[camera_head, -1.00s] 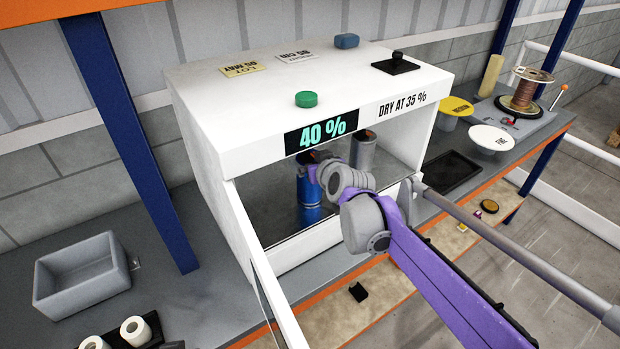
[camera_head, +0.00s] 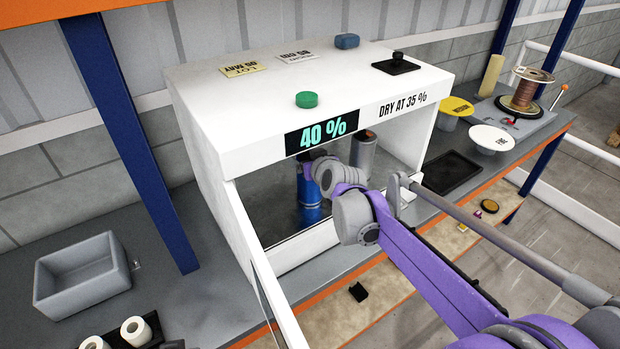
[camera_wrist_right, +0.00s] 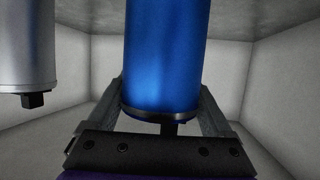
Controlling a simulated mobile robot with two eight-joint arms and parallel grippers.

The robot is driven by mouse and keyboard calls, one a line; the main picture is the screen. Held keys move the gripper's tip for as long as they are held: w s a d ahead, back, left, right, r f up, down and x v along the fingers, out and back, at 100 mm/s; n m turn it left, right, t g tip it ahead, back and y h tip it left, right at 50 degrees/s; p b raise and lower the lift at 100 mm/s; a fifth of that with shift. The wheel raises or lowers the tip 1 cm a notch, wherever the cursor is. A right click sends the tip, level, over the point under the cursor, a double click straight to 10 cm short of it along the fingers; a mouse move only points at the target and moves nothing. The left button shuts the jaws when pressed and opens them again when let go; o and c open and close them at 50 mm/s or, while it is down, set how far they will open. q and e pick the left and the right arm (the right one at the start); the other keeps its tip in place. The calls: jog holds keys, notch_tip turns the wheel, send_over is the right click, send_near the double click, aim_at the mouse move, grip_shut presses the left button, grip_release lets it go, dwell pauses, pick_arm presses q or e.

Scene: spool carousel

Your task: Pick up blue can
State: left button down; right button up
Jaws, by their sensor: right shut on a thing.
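The blue can (camera_head: 310,205) stands upright inside the white drying box (camera_head: 215,130), seen through its open front. My right gripper (camera_head: 310,172) reaches in from the right and is at the upper part of the can. In the right wrist view the blue can (camera_wrist_right: 165,50) fills the middle, with a finger of my right gripper (camera_wrist_right: 162,98) on each side, shut on it. My wrist hides part of the can in the head view. My left gripper is not in view.
A silver can (camera_head: 363,152) stands beside the blue one, to its right in the head view; it also shows in the wrist view (camera_wrist_right: 27,45). A black tray (camera_head: 452,173) lies right of the box.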

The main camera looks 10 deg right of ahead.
grip_shut()
